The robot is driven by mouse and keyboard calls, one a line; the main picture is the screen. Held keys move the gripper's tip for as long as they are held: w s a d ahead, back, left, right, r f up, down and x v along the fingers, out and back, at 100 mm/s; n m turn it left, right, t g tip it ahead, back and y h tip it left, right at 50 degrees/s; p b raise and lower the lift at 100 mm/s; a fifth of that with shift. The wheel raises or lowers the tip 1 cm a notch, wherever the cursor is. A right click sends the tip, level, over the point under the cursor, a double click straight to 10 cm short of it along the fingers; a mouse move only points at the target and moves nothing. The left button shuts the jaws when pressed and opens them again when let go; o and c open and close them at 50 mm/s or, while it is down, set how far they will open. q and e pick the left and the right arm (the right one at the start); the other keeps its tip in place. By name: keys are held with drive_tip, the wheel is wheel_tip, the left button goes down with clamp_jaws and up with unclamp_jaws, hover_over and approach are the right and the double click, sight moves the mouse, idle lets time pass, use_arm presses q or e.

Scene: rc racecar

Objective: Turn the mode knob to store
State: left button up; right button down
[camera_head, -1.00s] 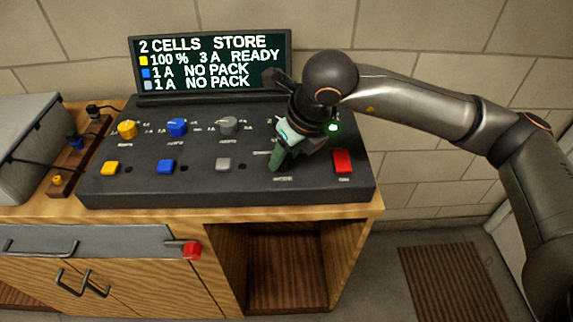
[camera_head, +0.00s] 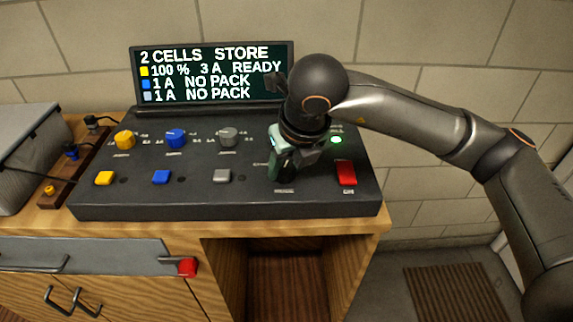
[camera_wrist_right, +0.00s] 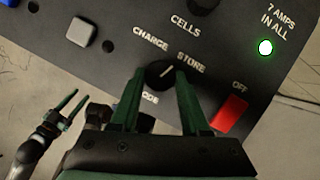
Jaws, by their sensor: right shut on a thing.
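The dark round mode knob (camera_wrist_right: 160,73) sits on the charger panel between the printed words CHARGE and STORE. Its white pointer line slants up and right, toward STORE. My right gripper (camera_head: 282,176) is over the panel's right part and hides the knob in the head view. In the wrist view its green fingers (camera_wrist_right: 158,88) are on either side of the knob, closed on it. The display (camera_head: 213,73) reads "2 CELLS STORE". My left gripper (camera_wrist_right: 79,96) shows at the left of the wrist view, its fingers apart and empty.
A red OFF button (camera_head: 346,172) and a lit green lamp (camera_head: 336,140) are just right of my right gripper. Yellow (camera_head: 125,139), blue (camera_head: 175,137) and grey (camera_head: 228,136) knobs, with matching buttons below, lie to the left on the panel (camera_head: 140,203).

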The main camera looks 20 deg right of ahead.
drive_tip(key=c, duration=0.7)
unclamp_jaws()
drive_tip(key=shift+c, duration=0.2)
use_arm(q)
drive_tip(key=shift+s+f, duration=0.1)
drive_tip(key=shift+f, duration=0.05)
use_arm(e)
drive_tip(key=o, duration=0.4)
drive_tip(key=shift+c, duration=0.2)
use_arm(q)
drive_tip(key=shift+s+a, duration=0.2)
drive_tip(key=shift+s, duration=0.05)
use_arm(e)
drive_tip(key=v, duration=1.2)
drive_tip(key=shift+r, duration=0.3)
drive_tip(key=shift+s, duration=0.1)
